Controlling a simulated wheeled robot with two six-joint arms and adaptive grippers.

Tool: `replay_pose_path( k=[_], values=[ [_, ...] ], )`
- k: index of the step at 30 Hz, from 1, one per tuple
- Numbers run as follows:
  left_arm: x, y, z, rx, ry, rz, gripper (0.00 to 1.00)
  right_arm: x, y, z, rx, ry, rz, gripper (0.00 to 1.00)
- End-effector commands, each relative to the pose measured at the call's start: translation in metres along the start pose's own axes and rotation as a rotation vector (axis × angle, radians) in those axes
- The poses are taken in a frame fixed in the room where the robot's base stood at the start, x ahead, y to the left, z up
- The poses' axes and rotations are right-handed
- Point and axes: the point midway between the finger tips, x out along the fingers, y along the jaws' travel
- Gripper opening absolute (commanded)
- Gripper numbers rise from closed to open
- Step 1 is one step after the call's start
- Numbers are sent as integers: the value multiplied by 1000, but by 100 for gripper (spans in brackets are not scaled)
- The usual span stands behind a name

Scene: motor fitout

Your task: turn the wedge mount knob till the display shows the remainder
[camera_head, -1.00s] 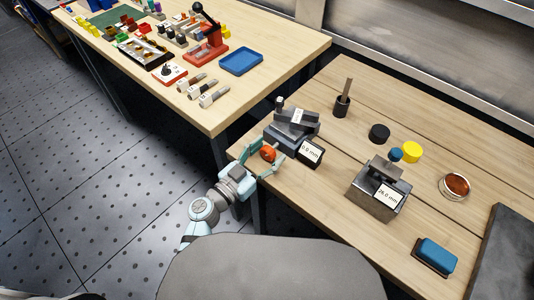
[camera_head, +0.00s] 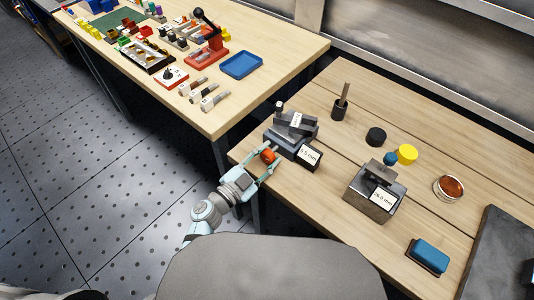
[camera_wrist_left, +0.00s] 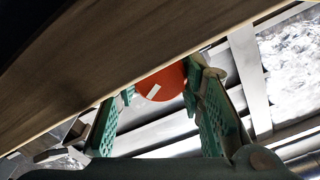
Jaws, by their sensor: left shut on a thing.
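The wedge mount (camera_head: 290,133) is a dark grey block stack near the left front edge of the right-hand wooden table. Its orange-red knob (camera_head: 268,156) faces the front left. My left gripper (camera_head: 267,159) is shut on the knob, with a finger on each side. In the left wrist view the knob (camera_wrist_left: 163,82) sits between the green fingertips (camera_wrist_left: 165,84) and carries a white mark. The mount's white display (camera_head: 310,155) seems to read 5.5 mm, though the digits are small. My right gripper is not in view.
A grey block with another mm label (camera_head: 371,198) stands to the right. Around it are a black disc (camera_head: 376,137), a yellow disc (camera_head: 407,154), a ring-shaped dish (camera_head: 449,187) and a blue block (camera_head: 430,254). A dark holder (camera_head: 339,109) stands behind the mount.

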Motion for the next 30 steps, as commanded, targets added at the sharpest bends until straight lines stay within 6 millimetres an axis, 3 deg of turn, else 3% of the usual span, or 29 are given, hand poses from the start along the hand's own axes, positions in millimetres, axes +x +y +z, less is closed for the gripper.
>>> replay_pose_path(
  k=[5,6,10,26,30],
  values=[
    [0,1,1,-2,0,0,7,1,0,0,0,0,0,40],
    [0,1,1,-2,0,0,37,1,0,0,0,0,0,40],
    [0,0,1,-3,1,0,56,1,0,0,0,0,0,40],
    [0,1,1,-7,0,1,56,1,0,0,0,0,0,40],
    [0,1,2,-85,1,0,56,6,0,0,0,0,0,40]
  ],
)
